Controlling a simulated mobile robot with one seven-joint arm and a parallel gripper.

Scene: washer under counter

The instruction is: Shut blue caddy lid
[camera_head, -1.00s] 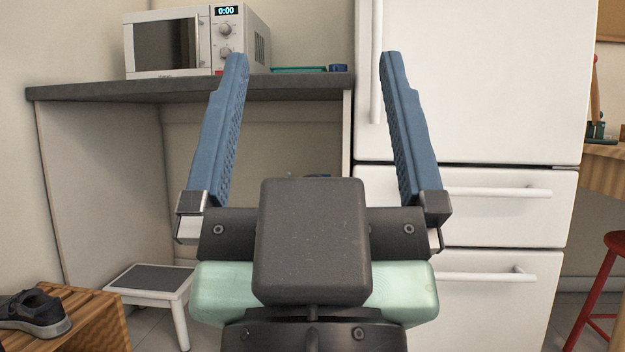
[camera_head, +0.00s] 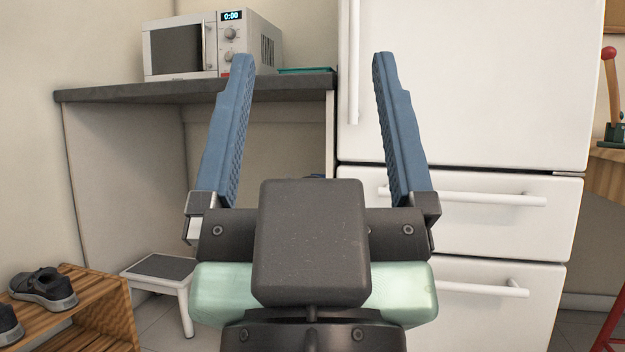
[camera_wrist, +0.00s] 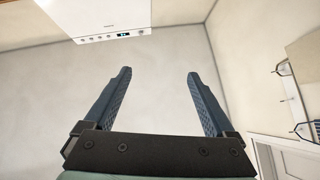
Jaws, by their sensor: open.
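My gripper (camera_head: 312,120) is open and empty in the head view, its two blue fingers spread wide and pointing up and away. It also shows open in the wrist view (camera_wrist: 160,98), with nothing between the fingers. A small blue bit (camera_head: 316,176) peeks out just above my dark gripper housing, in the space under the counter. It is mostly hidden, and I cannot tell whether it is the blue caddy. No caddy lid can be made out in either view.
A grey counter (camera_head: 120,95) holds a microwave (camera_head: 205,45) and a teal tray (camera_head: 306,70). A white fridge (camera_head: 470,90) stands right of it. A step stool (camera_head: 160,268) and wooden shoe rack (camera_head: 100,312) are low left. A red stool (camera_head: 612,325) is at right.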

